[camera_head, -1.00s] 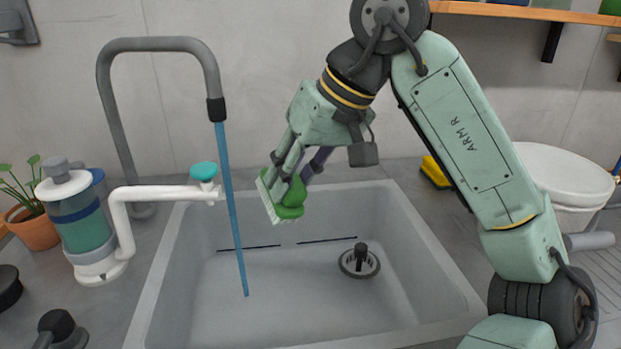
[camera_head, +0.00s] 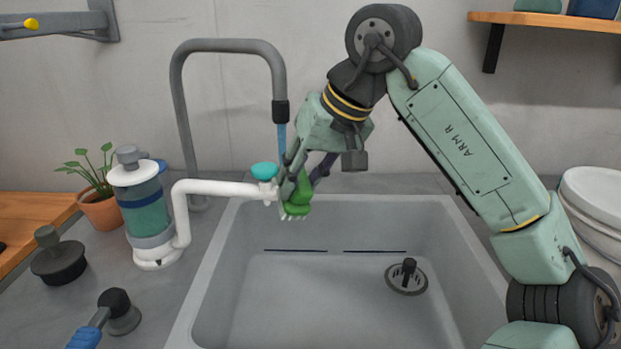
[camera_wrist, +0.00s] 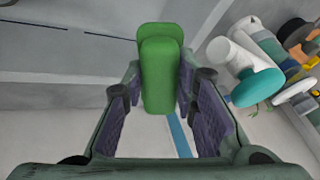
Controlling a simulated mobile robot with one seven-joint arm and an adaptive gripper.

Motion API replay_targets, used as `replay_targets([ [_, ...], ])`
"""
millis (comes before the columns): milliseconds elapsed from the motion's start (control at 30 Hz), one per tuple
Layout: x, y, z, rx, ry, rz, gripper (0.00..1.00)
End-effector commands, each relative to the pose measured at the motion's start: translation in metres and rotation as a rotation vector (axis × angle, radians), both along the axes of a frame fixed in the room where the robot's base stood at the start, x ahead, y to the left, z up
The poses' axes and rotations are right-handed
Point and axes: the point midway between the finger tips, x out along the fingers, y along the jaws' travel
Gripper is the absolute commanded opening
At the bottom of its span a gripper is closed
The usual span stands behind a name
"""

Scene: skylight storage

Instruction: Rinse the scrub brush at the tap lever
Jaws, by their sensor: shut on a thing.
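My gripper (camera_head: 293,178) is shut on the green scrub brush (camera_head: 298,197), over the back left of the sink (camera_head: 330,300). The brush's pale bristles point down. The brush also shows between the fingers in the wrist view (camera_wrist: 160,72). The grey gooseneck tap (camera_head: 277,75) arches above it. A blue water stream (camera_head: 282,137) falls from the spout to the brush and fingers; none shows below them in the head view. The teal knob (camera_head: 264,169) on a white pipe (camera_head: 215,187) sits just left of the brush; whether they touch is unclear.
A soap dispenser (camera_head: 145,205) and a potted plant (camera_head: 100,208) stand left of the sink. A dark plug (camera_head: 58,260) and a blue-handled tool (camera_head: 105,315) lie on the counter. White bowls (camera_head: 595,205) are stacked at right. The sink floor is clear around the drain (camera_head: 406,275).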

Motion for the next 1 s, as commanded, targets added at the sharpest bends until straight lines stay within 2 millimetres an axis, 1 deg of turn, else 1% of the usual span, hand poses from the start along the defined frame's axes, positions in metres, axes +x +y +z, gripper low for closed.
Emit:
replay_targets([
  [567, 0.0, 0.001, 0.0, 0.0, -0.001, 0.0, 0.0],
  [667, -0.005, -0.001, -0.001, 0.001, -0.002, -0.001, 0.0],
  [1000, -0.031, -0.009, -0.001, 0.0, -0.001, 0.0, 0.0],
])
